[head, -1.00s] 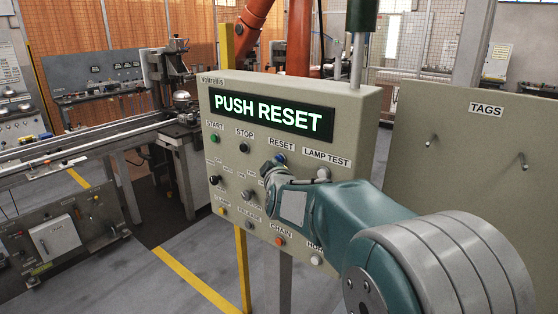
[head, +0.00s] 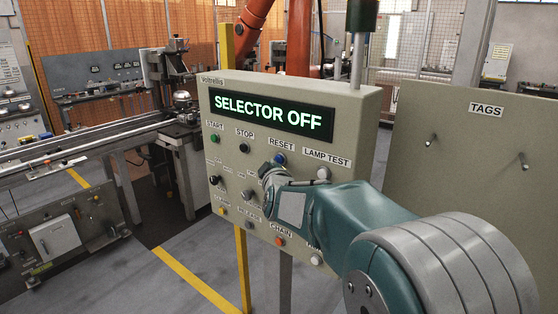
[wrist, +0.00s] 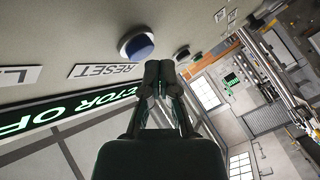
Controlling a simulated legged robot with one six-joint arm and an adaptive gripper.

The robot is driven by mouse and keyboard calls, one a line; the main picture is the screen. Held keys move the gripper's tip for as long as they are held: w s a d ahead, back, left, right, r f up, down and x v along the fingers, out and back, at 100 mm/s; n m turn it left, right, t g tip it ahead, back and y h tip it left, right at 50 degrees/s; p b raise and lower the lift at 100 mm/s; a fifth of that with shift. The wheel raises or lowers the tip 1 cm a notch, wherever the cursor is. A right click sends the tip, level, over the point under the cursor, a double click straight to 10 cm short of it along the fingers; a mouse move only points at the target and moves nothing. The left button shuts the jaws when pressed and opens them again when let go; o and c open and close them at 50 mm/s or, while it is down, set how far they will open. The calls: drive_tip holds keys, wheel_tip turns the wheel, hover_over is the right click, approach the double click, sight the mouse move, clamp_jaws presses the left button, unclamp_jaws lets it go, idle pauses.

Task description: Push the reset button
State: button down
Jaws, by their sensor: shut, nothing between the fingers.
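The blue reset button (head: 280,159) sits under the RESET label on the beige control panel (head: 362,110). It also shows in the wrist view (wrist: 138,46), above and left of my fingertips. My gripper (wrist: 159,70) is shut and empty, with its fingertips beside the button in that view. In the head view my wrist covers part of the panel just below the button, and the fingertips are hidden. I cannot tell whether they touch the panel. The display (head: 272,113) reads SELECTOR OFF.
A green START button (head: 214,138), a dark STOP button (head: 244,148) and a pale LAMP TEST button (head: 323,173) share the row. Knobs and more buttons lie below, including an orange CHAIN button (head: 279,241). A TAGS board (head: 470,160) stands to the right.

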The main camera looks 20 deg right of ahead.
drive_tip(key=shift+s+a, duration=0.25)
drive_tip(key=shift+a, duration=0.05)
drive_tip(key=s+a, duration=0.3)
drive_tip(key=a, duration=0.2)
drive_tip(key=shift+s, duration=0.25)
idle(0.8)
drive_tip(key=s+f+m+g, duration=0.2)
drive_tip(key=s+f+g, duration=0.1)
drive_tip(key=s, duration=0.8)
drive_tip(key=s+d+f+m+g+y, duration=0.1)
drive_tip(key=s+f+m+g, duration=0.2)
drive_tip(key=s, duration=0.9)
drive_tip(key=s+d+f+m+g+y, duration=0.1)
drive_tip(key=s+f+m+g, duration=0.2)
drive_tip(key=s, duration=0.8)
drive_tip(key=shift+s+d+f+g, duration=0.2)
drive_tip(key=shift+f+g, duration=0.25)
drive_tip(key=shift+g, duration=0.75)
drive_tip(key=shift+w, duration=0.1)
